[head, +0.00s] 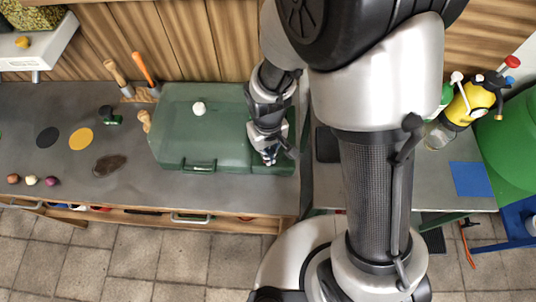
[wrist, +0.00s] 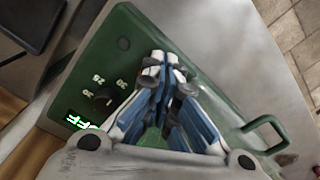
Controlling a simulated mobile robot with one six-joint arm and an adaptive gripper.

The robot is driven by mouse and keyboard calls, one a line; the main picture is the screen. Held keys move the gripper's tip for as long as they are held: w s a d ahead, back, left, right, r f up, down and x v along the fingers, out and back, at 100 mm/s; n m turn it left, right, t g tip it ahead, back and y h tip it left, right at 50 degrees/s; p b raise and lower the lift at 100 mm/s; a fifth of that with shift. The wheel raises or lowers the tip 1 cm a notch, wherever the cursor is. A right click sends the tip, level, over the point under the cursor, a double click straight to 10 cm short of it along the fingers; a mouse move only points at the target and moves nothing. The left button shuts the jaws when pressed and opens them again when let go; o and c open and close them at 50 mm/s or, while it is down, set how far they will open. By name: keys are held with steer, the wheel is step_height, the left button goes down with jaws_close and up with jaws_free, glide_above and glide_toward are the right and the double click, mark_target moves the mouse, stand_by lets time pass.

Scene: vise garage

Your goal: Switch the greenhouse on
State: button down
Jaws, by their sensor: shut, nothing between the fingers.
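The greenhouse (head: 205,125) is a green box with a translucent lid and a front handle, on the grey workbench. My gripper (head: 270,160) is over its right end. In the wrist view my gripper (wrist: 163,68) is shut and empty above the green control panel (wrist: 85,75). The panel has a round dark button (wrist: 124,44), a black dial (wrist: 103,98) with numbers such as 25 and 30, and a lit green display (wrist: 82,121) that seems to read OFF, partly covered. My fingers hide the panel's middle; I cannot tell whether they touch it.
A white knob (head: 199,108) is on the lid.

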steer(key=shift+f+b, duration=0.55)
steer(key=shift+f, duration=0.15)
steer(key=shift+r, duration=0.1)
steer(key=shift+r+p, duration=2.85)
steer(key=shift+r, duration=0.6)
steer(key=d+r+m+t+b, duration=0.1)
steer(key=d+r, duration=0.3)
steer(key=r, duration=0.4)
steer(key=s+d+r+m+t+b, duration=0.3)
steer(key=s+d+r+m, duration=0.1)
steer(key=s+d+r, duration=0.6)
step_height(320, 180, up, 3)
steer(key=shift+s+d+m+t, duration=0.3)
steer(key=shift+s+d, duration=0.05)
steer(key=shift+s, duration=0.15)
